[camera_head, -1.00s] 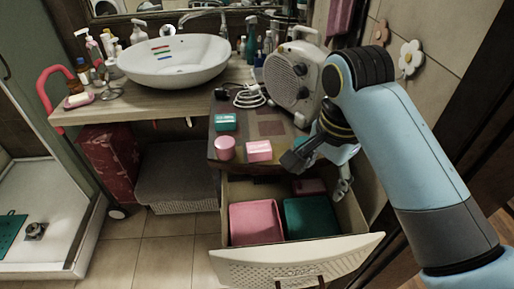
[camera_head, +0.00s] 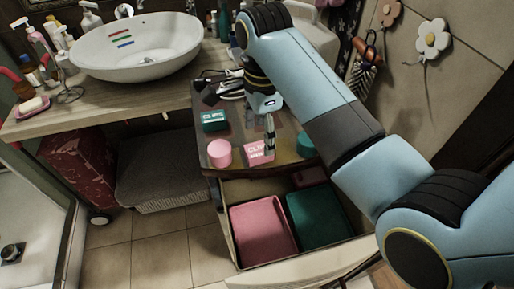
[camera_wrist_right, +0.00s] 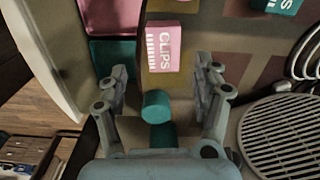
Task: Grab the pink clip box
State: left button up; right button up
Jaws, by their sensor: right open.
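The pink clip box (camera_head: 256,154) stands on the cabinet top near its front edge, partly behind a finger of my right gripper in the head view. My right gripper (camera_head: 269,138) is pointed down over the cabinet top at the box's right side. In the right wrist view the pink clip box (camera_wrist_right: 162,50) lies just beyond the spread fingertips of my right gripper (camera_wrist_right: 162,75), roughly centred between them. The gripper is open and holds nothing. My left gripper is not in view.
A pink round container (camera_head: 219,152) stands left of the box, a teal clip box (camera_head: 214,120) behind. A teal round container (camera_head: 307,146) stands to the right. Below, the open drawer holds a pink tray (camera_head: 262,228) and a teal tray (camera_head: 320,216). A grey radio's grille (camera_wrist_right: 278,135) is close by.

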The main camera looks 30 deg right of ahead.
aim_at(259, 148)
jog(key=shift+f, duration=0.75)
jog(key=f, duration=0.1)
jog(key=f+p, duration=0.1)
jog(key=f, duration=0.2)
jog(key=shift+w+a+f, duration=0.15)
jog(key=shift+w+f, duration=0.1)
jog(key=shift+w, duration=0.05)
jog(key=shift+f, duration=0.15)
jog(key=c, duration=0.4)
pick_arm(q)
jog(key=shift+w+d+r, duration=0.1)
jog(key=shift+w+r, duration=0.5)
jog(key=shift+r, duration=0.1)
pick_arm(e)
jog(key=c, duration=0.8)
jog(key=shift+c, duration=0.2)
